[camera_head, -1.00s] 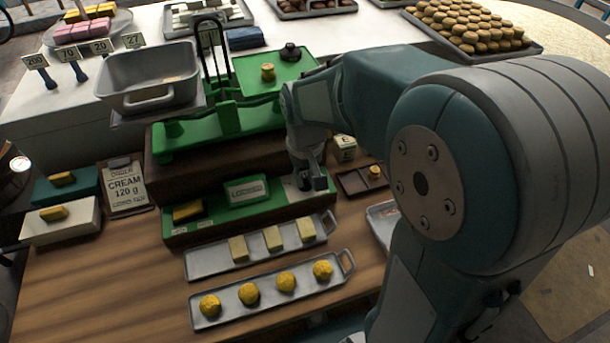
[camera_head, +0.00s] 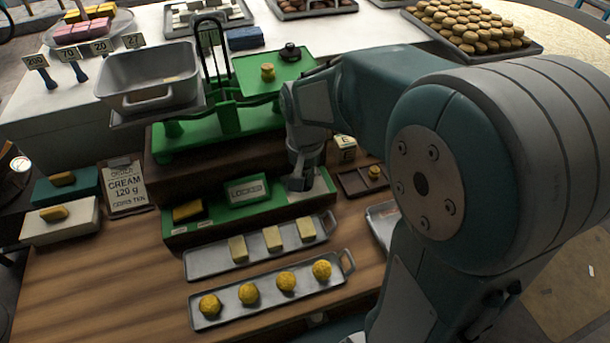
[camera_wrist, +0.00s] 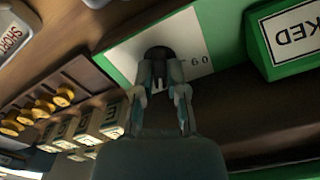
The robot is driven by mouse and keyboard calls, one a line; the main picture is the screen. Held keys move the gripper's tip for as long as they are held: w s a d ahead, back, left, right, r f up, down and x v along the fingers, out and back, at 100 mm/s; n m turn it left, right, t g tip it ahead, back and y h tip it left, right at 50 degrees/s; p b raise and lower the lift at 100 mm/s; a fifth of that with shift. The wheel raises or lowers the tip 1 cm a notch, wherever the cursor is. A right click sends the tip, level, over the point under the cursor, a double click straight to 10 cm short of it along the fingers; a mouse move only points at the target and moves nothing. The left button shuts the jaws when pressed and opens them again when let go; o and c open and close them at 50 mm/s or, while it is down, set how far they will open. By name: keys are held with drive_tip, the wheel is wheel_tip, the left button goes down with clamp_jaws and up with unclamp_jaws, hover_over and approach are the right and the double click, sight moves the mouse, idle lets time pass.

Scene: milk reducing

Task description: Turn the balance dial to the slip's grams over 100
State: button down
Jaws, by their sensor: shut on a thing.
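The slip (camera_head: 126,187) on a clipboard at the left reads CREAM 120 g. The green balance (camera_head: 218,125) stands on a dark wooden step, with a grey pan on its left side and a green plate on its right. My gripper (camera_head: 298,183) is down at the right end of the green front panel and hides the dial there. In the wrist view my gripper (camera_wrist: 162,85) is shut on the dark dial knob (camera_wrist: 159,53), which stands on a white plate (camera_wrist: 190,35). A mark and a number, perhaps 60, show beside it; the full scale and pointer are hidden.
A green LOCKED sign (camera_head: 247,190) stands left of my gripper. Two grey trays, one with yellow blocks (camera_head: 238,249) and one with yellow balls (camera_head: 249,294), lie in front. A small dark tray (camera_head: 352,183) and labelled blocks (camera_head: 345,147) are close on the right.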

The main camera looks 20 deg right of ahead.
drive_tip(key=m, duration=0.7)
drive_tip(key=shift+a, duration=0.1)
idle(0.5)
drive_tip(key=c, duration=0.7)
unclamp_jaws()
drive_tip(key=shift+r, duration=0.1)
wheel_tip(320, 180, up, 12)
drive_tip(key=shift+w+a+f, duration=0.1)
drive_tip(key=shift+a+f, duration=0.05)
